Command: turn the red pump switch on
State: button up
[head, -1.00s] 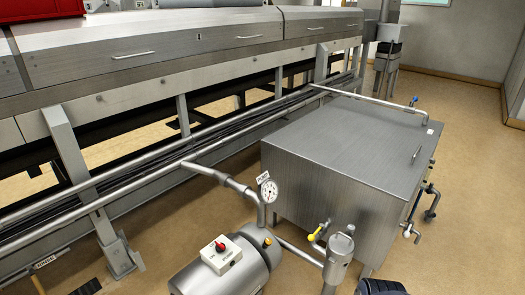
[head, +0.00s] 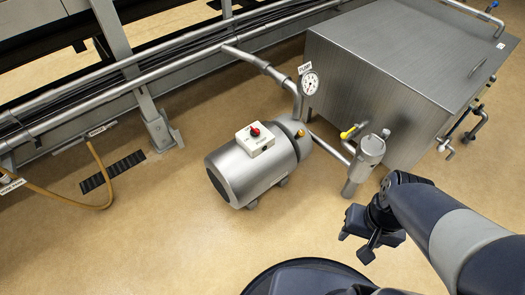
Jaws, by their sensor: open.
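The red pump switch (head: 255,131) is a small red knob on top of a white box (head: 262,144). The box sits on the grey cylindrical pump motor (head: 240,170), left of centre in the head view. The knob's exact setting is too small to tell. My gripper (head: 357,243) is at the lower right, apart from the switch and to the right of and nearer than the motor. Its jaws are open and nothing shows between them.
A steel tank (head: 385,80) stands at the upper right. A pressure gauge (head: 310,84), a yellow-handled valve (head: 349,132) and a metal filter canister (head: 368,158) are on the pipes beside the motor. A hose (head: 100,165) hangs at left. The floor in front of the motor is clear.

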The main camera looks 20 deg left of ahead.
aim_at(254, 132)
jog(key=i+j+u, duration=0.1)
jog(key=i+u, duration=0.15)
jog(key=i, duration=0.3)
jog(key=i+u, duration=0.3)
jog(key=i, duration=0.2)
